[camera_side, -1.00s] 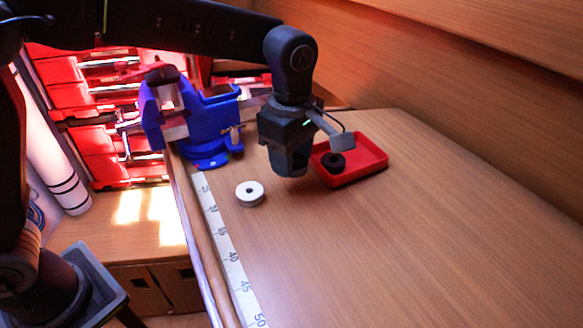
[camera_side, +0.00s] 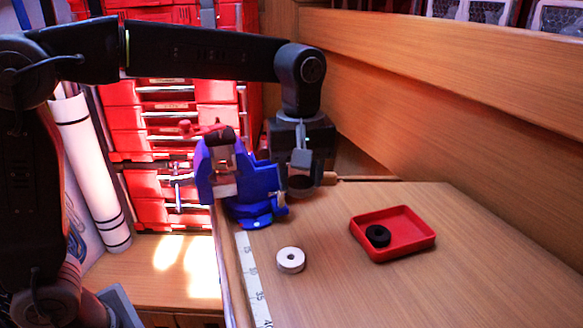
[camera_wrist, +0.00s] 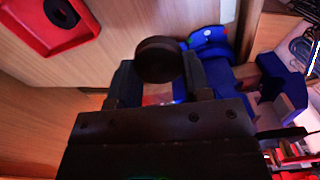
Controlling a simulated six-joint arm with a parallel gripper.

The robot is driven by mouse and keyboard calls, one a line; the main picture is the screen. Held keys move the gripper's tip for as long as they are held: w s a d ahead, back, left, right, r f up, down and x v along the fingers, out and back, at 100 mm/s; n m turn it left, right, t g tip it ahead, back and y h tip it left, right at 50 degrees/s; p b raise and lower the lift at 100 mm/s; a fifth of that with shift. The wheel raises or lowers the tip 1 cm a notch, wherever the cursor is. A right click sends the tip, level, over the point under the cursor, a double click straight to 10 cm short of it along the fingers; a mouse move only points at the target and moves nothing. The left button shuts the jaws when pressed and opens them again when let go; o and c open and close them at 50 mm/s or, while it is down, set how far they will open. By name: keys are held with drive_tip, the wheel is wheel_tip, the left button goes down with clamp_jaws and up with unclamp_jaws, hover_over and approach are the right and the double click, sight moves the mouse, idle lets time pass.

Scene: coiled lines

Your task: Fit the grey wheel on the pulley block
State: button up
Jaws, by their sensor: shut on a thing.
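My gripper (camera_side: 302,180) is beside the right side of the blue vise, above the table. It is shut on a dark round disc, which looks like the grey wheel (camera_wrist: 158,58), seen between both fingers in the wrist view. In the side view the wheel (camera_side: 300,188) is a small dark shape under the gripper. I cannot clearly make out the pulley block; grey parts (camera_side: 222,160) show at the jaws of the blue vise (camera_side: 252,185), but I cannot tell whether any of them is the block.
A white wheel (camera_side: 291,260) lies on the table in front of the vise. A red tray (camera_side: 415,241) at the right holds a black wheel (camera_side: 377,236). A measuring strip (camera_side: 249,275) runs along the left table edge. The table's front right is clear.

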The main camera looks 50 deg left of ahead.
drive_tip(key=s+d+m, duration=0.3)
drive_tip(key=d+m, duration=0.5)
drive_tip(key=m, duration=0.4)
wheel_tip(320, 180, up, 5)
drive_tip(key=n, duration=0.2)
hover_over(300, 189)
drive_tip(key=shift+f, duration=0.2)
drive_tip(key=a+r+n, duration=0.3)
drive_tip(key=a+n, duration=0.2)
drive_tip(key=a, duration=0.1)
drive_tip(key=s+a+r+n, duration=0.1)
drive_tip(key=a+r+n, duration=0.2)
drive_tip(key=a+n, duration=0.3)
drive_tip(key=s+a+r+n, duration=0.1)
drive_tip(key=a+r+n, duration=0.2)
drive_tip(key=a+n, duration=0.3)
drive_tip(key=shift+s+r, duration=0.1)
drive_tip(key=shift+s+a+r+n, duration=0.15)
drive_tip(key=shift+s+a+n, duration=0.1)
drive_tip(key=shift+a+n, duration=0.3)
drive_tip(key=shift+d+f, duration=0.1)
drive_tip(key=shift+f, duration=2.1)
drive_tip(key=shift+f, duration=0.15)
drive_tip(key=shift+f, duration=0.35)
